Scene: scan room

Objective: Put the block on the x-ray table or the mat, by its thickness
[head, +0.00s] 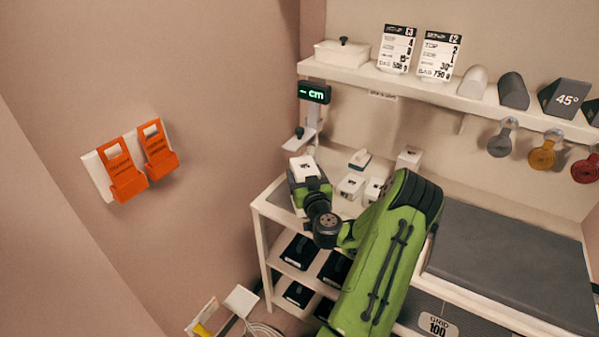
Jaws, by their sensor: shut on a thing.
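My gripper (309,182) is at the left end of the white side table (262,206), shut on a white block (302,164) with a dark mark on top. The gripper's fingers are mostly hidden by its own body. A thickness gauge (299,134) stands just behind the block; its display (314,93) shows dashes and "cm" in green. I cannot tell whether the block touches the gauge or the table. The x-ray table (510,262) with a dark grey top is at the right, empty where visible.
Several small white pieces (351,186) stand on the side table right of my gripper. Dark boxes (300,251) fill its lower shelves. A wall shelf (440,88) holds cards, a lidded box and wedges. Orange holders (122,172) hang on the left wall.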

